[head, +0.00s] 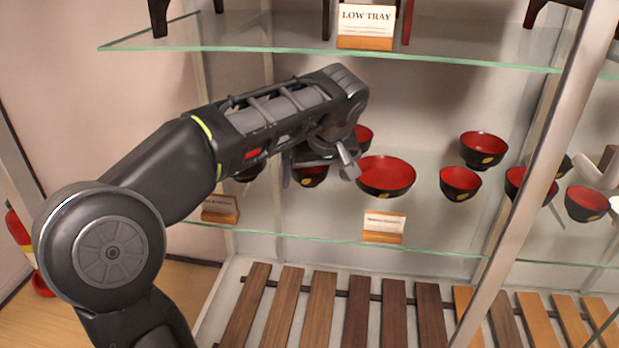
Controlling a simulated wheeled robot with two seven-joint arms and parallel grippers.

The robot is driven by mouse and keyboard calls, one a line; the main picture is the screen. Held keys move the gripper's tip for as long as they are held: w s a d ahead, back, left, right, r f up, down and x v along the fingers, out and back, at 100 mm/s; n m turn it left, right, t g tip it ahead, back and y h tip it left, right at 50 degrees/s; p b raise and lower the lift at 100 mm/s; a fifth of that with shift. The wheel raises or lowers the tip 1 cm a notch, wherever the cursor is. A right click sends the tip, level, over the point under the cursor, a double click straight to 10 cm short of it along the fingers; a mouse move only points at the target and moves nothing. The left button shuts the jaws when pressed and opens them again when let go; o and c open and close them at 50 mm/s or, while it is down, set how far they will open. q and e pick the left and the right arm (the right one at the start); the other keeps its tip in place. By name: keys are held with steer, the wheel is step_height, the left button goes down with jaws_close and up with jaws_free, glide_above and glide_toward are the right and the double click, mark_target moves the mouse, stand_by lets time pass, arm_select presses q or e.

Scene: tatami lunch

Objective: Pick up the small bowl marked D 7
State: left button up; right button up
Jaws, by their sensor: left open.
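Several small black bowls with red insides and gold marks stand on the middle glass shelf (440,249). I cannot read D 7 on any of them. My left gripper (318,170) is open over the shelf, its fingers pointing down. A small bowl (311,181) shows between its fingers, partly hidden; I cannot tell whether they touch it. Another small bowl (364,135) shows behind the gripper, and a dark one (250,172) is mostly covered by my arm. A wider bowl (386,190) stands just right of the fingers. My right gripper is not in view.
More bowls stand to the right, including a front one (460,191) and a back one (483,160). A slanting post (535,175) crosses the right side. A label stand (384,237) is at the shelf's front edge. The upper glass shelf (460,58) lies above my gripper.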

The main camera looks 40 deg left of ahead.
mark_target(309, 169)
arm_select(q)
steer(key=shift+w+a, duration=0.5)
steer(key=shift+a, duration=0.05)
steer(key=shift+a, duration=0.1)
steer(key=shift+w+a, duration=0.25)
steer(key=shift+w+a+b, duration=0.35)
steer(key=shift+w+a, duration=0.45)
steer(key=shift+a, duration=0.2)
steer(key=b+x, duration=0.1)
steer(key=x, duration=0.2)
steer(key=shift+s+d+b, duration=0.1)
steer(key=shift+b, duration=0.25)
steer(key=c, duration=1.4)
